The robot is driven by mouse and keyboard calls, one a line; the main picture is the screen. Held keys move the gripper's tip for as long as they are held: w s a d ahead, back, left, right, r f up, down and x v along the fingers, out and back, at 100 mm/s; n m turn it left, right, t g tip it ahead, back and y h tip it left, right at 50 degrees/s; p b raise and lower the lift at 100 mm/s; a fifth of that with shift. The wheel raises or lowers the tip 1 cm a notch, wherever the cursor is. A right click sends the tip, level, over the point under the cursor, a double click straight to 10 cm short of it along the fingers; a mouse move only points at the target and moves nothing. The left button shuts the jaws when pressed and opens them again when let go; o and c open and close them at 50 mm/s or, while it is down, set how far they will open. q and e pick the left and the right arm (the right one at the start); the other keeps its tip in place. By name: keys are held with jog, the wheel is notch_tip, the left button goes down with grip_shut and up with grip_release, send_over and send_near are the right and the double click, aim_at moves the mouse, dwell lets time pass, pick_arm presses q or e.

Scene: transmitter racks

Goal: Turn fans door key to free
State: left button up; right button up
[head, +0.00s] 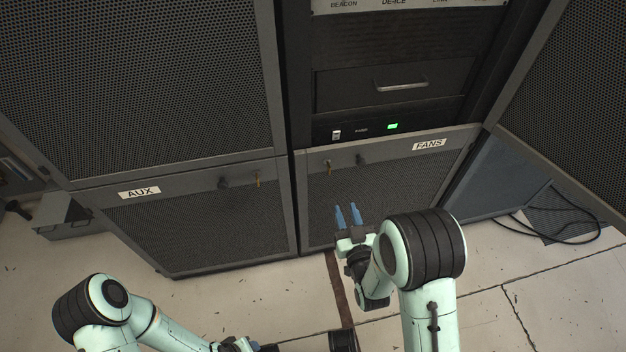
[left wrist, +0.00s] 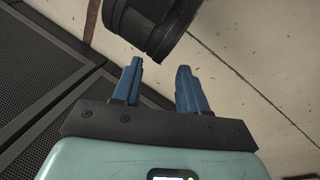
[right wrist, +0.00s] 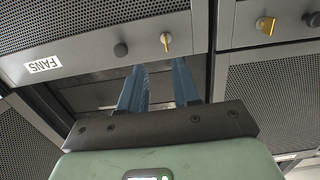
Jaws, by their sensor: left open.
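The fans door (head: 385,195) is a low mesh panel with a FANS label (head: 429,144). Its brass key (head: 328,166) is on the top frame near the left corner, beside a dark knob (head: 361,159). In the right wrist view the picture is upside down, with the key (right wrist: 166,41) looking upright, beyond the fingertips. My right gripper (head: 348,208) is open and empty, in front of the fans door, below and apart from the key. My left gripper (left wrist: 158,72) is open and empty, low over the floor; in the head view it is mostly cut off at the bottom edge.
The AUX door (head: 200,230) is to the left, with its own brass key (head: 257,180) and knob (head: 224,183). Above the fans door are a panel with a green light (head: 392,126) and a drawer handle (head: 402,86). Black cable (head: 560,238) lies on the floor at right.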

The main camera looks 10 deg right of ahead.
aim_at(330, 171)
jog(key=shift+t, duration=0.3)
jog(key=w, duration=0.4)
jog(key=w+a+b, duration=0.1)
jog(key=w, duration=0.4)
jog(key=w+r, duration=0.1)
jog(key=w, duration=0.3)
jog(key=shift+w+a+b, duration=0.2)
jog(key=shift+w+b, duration=0.1)
jog(key=shift+b, duration=0.1)
pick_arm(q)
jog(key=shift+t, duration=0.5)
jog(key=w+a+f, duration=0.2)
jog(key=shift+w+f, duration=0.1)
jog(key=shift+w, duration=0.2)
pick_arm(e)
grip_shut()
